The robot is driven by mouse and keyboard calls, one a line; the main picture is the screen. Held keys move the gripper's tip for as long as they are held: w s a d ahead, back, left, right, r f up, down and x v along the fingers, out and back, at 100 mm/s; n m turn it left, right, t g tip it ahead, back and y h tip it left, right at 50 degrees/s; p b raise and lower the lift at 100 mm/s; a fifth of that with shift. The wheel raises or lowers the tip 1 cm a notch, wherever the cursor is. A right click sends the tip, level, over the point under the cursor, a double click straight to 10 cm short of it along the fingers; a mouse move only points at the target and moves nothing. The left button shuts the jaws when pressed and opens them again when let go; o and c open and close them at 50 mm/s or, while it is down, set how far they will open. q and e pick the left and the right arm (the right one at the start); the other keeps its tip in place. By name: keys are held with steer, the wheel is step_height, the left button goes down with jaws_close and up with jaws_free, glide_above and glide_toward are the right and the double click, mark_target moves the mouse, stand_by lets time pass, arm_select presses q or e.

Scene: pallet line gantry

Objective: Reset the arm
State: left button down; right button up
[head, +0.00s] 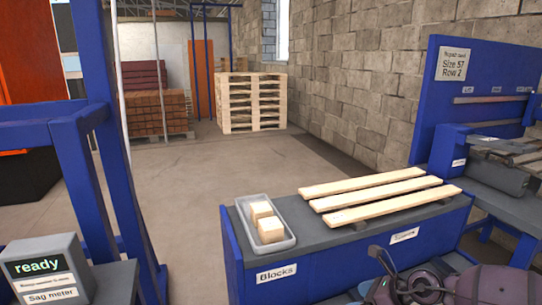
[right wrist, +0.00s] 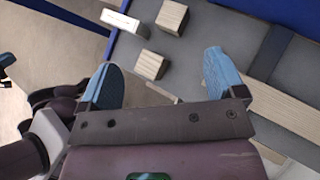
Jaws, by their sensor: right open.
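My right arm (head: 440,285) comes in at the lower right of the head view, in front of the blue bench. In the right wrist view, my right gripper (right wrist: 160,80) has its two blue fingertips wide apart with nothing held between them. Beyond the fingertips lie pale wooden blocks (right wrist: 150,65) on a grey surface. In the head view, blocks (head: 268,228) lie in a grey tray (head: 288,246) at the bench's left end.
Three pale planks (head: 375,187) lie on the bench (head: 248,262). A box reading "ready", labelled Sag meter (head: 45,268), stands lower left beside a blue frame (head: 85,180). A blue signboard (head: 480,75) stands right. Pallets (head: 252,102) are stacked behind; the floor between is clear.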

steer(key=s+a+r+m+t+p, duration=0.25)
steer(key=a+r+m+t, duration=0.2)
steer(key=m, duration=0.75)
steer(key=s+a+r+m+t+p, duration=0.1)
steer(key=s+a+r+m+t, duration=0.3)
steer(key=m, duration=0.8)
arm_select(q)
step_height(320, 180, up, 8)
steer(key=t+p, duration=0.1)
steer(key=p, duration=0.3)
steer(key=shift+p, duration=0.3)
arm_select(e)
steer(key=s+d+f+m+g+h, duration=0.1)
steer(key=s+d+f+m, duration=0.3)
steer(key=s, duration=0.5)
steer(key=s+d+f+m+h, duration=0.3)
steer(key=s+f+m+h, duration=0.1)
steer(key=s+m, duration=0.5)
steer(key=s+d+f+m+g+h, duration=0.1)
steer(key=s+d+f+m+h, duration=0.2)
steer(key=s+m, duration=0.3)
steer(key=s+d+f, duration=0.1)
steer(key=s, duration=0.4)
steer(key=shift+s+d+f+m+g, duration=0.2)
steer(key=shift+d+m+g, duration=0.1)
steer(key=shift+g, duration=0.05)
